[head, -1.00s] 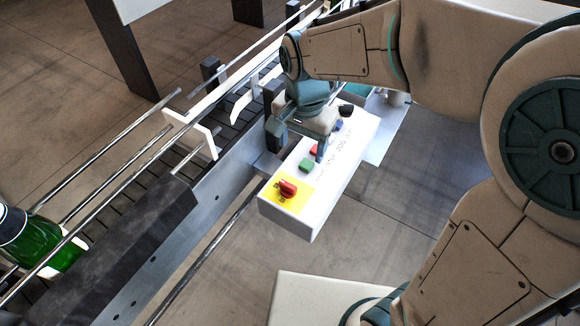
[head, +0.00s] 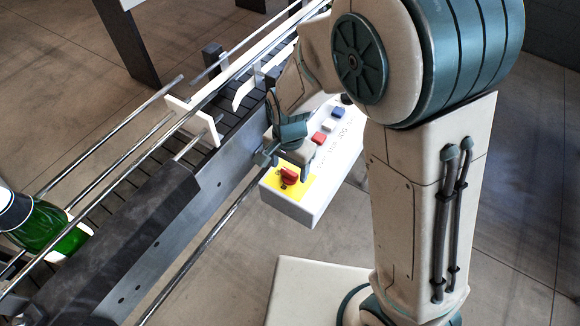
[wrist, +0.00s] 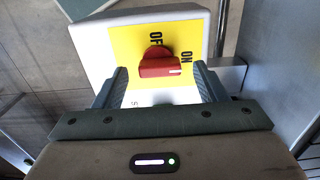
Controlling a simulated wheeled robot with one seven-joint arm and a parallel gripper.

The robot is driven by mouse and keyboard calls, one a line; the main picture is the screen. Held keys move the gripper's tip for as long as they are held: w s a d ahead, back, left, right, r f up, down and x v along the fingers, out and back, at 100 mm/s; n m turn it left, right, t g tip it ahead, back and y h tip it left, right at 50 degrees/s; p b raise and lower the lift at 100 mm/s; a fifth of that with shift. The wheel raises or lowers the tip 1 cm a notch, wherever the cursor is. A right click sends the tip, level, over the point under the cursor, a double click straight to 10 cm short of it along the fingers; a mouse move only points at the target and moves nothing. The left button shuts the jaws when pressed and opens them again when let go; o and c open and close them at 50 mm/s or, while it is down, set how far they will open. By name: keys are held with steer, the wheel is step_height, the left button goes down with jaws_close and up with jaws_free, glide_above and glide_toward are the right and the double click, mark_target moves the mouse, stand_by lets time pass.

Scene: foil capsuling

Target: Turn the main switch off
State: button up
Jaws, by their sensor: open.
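The main switch is a red rotary knob (head: 289,176) on a yellow plate (wrist: 123,45) at the near end of the white control box (head: 318,205). In the wrist view the knob (wrist: 158,64) lies crosswise, its white mark at the right end by the word ON. The word OFF is above it. My gripper (head: 290,168) is open over this end of the box. In the wrist view its two fingers (wrist: 161,76) stand left and right of the knob, with gaps on both sides. I cannot tell how far the fingertips are above the plate.
Red (head: 319,138) and blue (head: 338,113) buttons sit farther along the box. The conveyor (head: 150,235) with metal rails runs along its left. A green bottle (head: 45,228) stands on the conveyor at left.

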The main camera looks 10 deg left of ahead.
steer(key=shift+f, duration=0.5)
steer(key=c, duration=1)
